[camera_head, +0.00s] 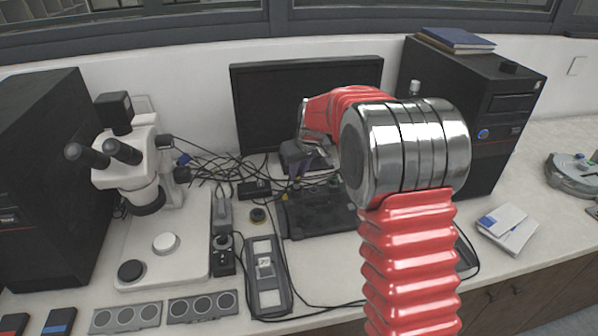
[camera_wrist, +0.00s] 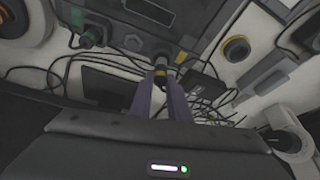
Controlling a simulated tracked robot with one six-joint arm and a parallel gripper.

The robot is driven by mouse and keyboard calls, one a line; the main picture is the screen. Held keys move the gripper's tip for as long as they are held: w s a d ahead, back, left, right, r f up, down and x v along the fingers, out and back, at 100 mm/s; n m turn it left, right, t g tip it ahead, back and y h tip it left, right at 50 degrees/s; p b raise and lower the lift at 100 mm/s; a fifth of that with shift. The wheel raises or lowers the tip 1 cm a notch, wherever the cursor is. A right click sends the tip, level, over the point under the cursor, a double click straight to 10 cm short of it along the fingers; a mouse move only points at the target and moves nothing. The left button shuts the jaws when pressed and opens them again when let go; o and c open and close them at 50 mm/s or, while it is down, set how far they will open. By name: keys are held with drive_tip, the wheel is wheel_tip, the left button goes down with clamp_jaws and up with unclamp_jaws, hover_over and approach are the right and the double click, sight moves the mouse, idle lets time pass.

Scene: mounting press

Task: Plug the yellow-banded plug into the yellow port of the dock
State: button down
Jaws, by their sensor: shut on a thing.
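In the wrist view, my gripper (camera_wrist: 161,86) has its two purple fingers closed around a dark plug with a yellow band (camera_wrist: 160,69). The plug's front end points at the side of a dark grey dock (camera_wrist: 135,43). A yellow mark (camera_wrist: 181,57) shows on the dock's edge, just right of the plug. I cannot tell whether the plug touches the port or sits in it. In the head view, my gripper (camera_head: 309,170) is low over a dark base (camera_head: 306,222), in front of the monitor. My arm hides part of that area.
A green-marked plug (camera_wrist: 92,38) sits at the dock's left in the wrist view. Loose black cables (camera_head: 215,168) lie behind and left of my gripper. A microscope (camera_head: 140,165), a monitor (camera_head: 300,95) and a computer tower (camera_head: 480,110) surround it.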

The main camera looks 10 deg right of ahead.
drive_tip(key=shift+f, duration=1.35)
idle(0.6)
drive_tip(key=c, duration=1.6)
unclamp_jaws()
drive_tip(key=shift+o, duration=0.6)
drive_tip(key=o, duration=0.5)
drive_tip(key=shift+c, duration=0.2)
drive_tip(key=shift+r, duration=3.75)
